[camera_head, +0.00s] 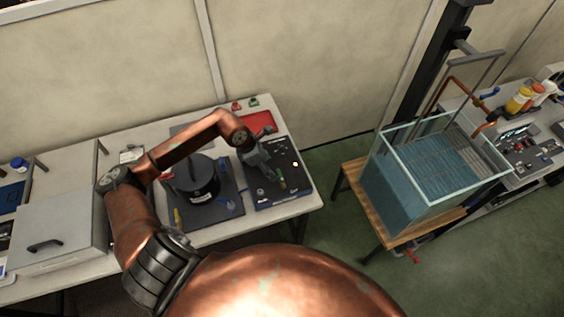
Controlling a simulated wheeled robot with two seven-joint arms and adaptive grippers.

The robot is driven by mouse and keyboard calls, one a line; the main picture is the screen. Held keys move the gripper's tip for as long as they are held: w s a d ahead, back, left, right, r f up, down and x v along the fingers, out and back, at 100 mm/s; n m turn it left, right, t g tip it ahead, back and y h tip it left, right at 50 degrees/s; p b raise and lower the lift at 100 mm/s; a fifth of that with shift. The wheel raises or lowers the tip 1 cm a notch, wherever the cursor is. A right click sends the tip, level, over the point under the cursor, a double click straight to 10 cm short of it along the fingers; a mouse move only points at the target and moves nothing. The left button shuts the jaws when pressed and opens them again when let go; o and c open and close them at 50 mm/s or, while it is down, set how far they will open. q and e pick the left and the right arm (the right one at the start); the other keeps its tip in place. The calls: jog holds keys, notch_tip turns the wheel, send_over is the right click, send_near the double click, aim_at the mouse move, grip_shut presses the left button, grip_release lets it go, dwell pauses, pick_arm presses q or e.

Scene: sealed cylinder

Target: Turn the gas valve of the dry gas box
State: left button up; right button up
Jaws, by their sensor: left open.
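My left gripper (274,174) points down over this box, close to the green-tipped part. It is open; I cannot tell whether it touches anything. The gripper and arm hide part of the box. My right gripper is not in view.
A dark cylinder (196,182) on a dark base stands left of the box, partly under my left arm. A grey lidded case (60,232) is further left. A red tray (258,121) lies behind. A glass water tank (395,190) stands right, across green floor.

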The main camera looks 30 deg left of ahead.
aim_at(280, 175)
pick_arm(q)
jog(key=x, duration=0.7)
jog(key=shift+w+p, duration=0.3)
jog(key=shift+p, duration=0.1)
jog(key=shift+f, duration=0.3)
jog(key=shift+c, duration=0.4)
jog(key=shift+d, duration=0.1)
jog(key=c, duration=1.1)
